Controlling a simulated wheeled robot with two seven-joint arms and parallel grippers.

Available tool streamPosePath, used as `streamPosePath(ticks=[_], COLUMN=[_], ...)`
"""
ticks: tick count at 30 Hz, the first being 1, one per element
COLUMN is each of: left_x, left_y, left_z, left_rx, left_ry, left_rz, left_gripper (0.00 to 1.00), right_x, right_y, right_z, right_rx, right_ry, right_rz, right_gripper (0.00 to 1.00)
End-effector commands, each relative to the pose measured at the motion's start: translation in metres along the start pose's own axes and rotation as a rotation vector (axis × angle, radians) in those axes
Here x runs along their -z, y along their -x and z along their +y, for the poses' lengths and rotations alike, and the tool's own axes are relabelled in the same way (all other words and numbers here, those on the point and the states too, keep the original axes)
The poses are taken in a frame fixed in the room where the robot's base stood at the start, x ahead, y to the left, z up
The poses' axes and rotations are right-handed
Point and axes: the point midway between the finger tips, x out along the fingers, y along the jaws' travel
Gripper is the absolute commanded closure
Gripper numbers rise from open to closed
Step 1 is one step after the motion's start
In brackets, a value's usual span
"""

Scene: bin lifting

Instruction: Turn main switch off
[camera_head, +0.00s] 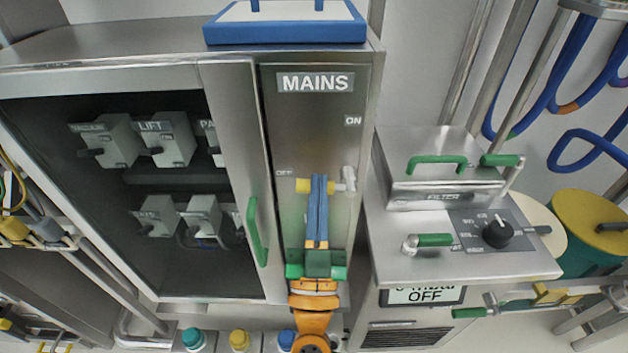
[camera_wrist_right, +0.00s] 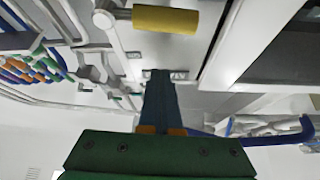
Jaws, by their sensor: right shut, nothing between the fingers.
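The main switch sits on the steel panel (camera_head: 315,110) labelled MAINS. Its yellow grip (camera_head: 302,185) points left, beside the OFF label (camera_head: 284,173), and its grey pivot (camera_head: 348,180) is at the right; the ON label (camera_head: 353,121) is above. My right gripper (camera_head: 319,178), with blue fingers, is shut and empty. In the head view its fingertips overlap the lever and hide its middle. In the right wrist view the yellow grip (camera_wrist_right: 165,19) shows beyond the fingertips (camera_wrist_right: 158,73), with a visible gap in the picture. My left gripper is not in view.
Left of the panel is an open cabinet with several grey switches (camera_head: 165,138) and a door with a green handle (camera_head: 256,232). At right stands a steel unit with a black dial (camera_head: 497,233) and green handles (camera_head: 437,164). Coloured bottle caps (camera_head: 239,340) are below.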

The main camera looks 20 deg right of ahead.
Motion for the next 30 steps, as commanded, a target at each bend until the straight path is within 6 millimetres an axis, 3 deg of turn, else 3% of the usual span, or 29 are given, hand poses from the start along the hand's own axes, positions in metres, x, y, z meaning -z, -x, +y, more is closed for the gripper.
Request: streamPosePath(ticks=[3, 6, 10, 23, 30], left_x=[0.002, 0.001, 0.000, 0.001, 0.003], left_y=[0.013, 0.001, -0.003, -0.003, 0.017], left_z=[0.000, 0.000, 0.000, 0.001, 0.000], left_rx=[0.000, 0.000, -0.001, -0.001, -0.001], left_ry=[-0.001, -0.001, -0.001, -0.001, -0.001], left_rz=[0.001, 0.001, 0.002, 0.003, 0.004], left_gripper=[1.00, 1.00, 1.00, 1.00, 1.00], right_x=[0.004, -0.019, -0.033, -0.039, -0.052], right_y=[-0.028, -0.019, -0.014, -0.012, -0.006], right_z=[-0.001, 0.000, 0.000, 0.000, 0.000], right_rx=[0.000, 0.003, 0.003, 0.003, 0.072], right_ry=[0.003, 0.005, 0.003, 0.004, 0.123], right_rz=[0.004, -0.001, -0.001, 0.000, -0.004], right_gripper=[1.00, 1.00, 1.00, 1.00, 1.00])
